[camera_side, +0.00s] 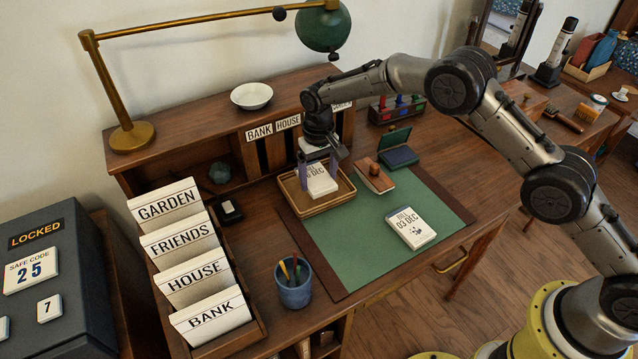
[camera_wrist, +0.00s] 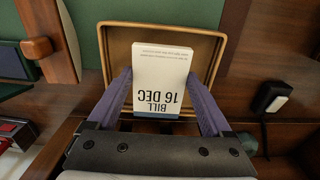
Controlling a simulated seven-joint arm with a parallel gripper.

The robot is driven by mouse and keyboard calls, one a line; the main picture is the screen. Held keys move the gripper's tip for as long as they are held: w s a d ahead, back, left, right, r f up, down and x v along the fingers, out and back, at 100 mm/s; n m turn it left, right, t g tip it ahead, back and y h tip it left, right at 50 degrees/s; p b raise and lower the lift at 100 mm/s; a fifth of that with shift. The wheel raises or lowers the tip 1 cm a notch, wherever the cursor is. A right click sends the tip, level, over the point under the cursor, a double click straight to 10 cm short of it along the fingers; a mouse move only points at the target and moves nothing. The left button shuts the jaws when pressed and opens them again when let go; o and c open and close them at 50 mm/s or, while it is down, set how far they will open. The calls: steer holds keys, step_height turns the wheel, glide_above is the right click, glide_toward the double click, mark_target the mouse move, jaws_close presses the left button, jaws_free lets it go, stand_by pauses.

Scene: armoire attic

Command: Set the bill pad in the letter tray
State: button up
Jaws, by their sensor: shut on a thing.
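My gripper (camera_side: 320,163) is shut on a white bill pad (camera_side: 320,183) marked "BILL" and "DEC". In the wrist view the pad (camera_wrist: 160,82) reads "BILL 16 DEC", and the purple fingers of my gripper (camera_wrist: 165,100) stand at its two sides. The pad is over the wooden letter tray (camera_side: 308,211), inside its outline as seen from above. The tray rim (camera_wrist: 165,26) also shows in the wrist view. I cannot tell whether the pad touches the tray floor. A second pad (camera_side: 411,228), "BILL 03 DEC", lies on the green desk mat.
A wooden blotter (camera_side: 373,177) and an open ink pad box (camera_side: 398,156) lie right of the tray. A blue pen cup (camera_side: 293,284) and a labelled card rack (camera_side: 259,335) stand front left. The green mat (camera_side: 351,255) has free room.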

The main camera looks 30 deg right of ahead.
mark_target(319, 181)
steer(key=shift+f, duration=1.35)
steer(key=shift+s+f, duration=0.1)
steer(key=o, duration=1.2)
steer(key=shift+f, duration=0.1)
steer(key=shift+c, duration=0.2)
step_height(319, 181, up, 12)
steer(key=shift+r, duration=0.2)
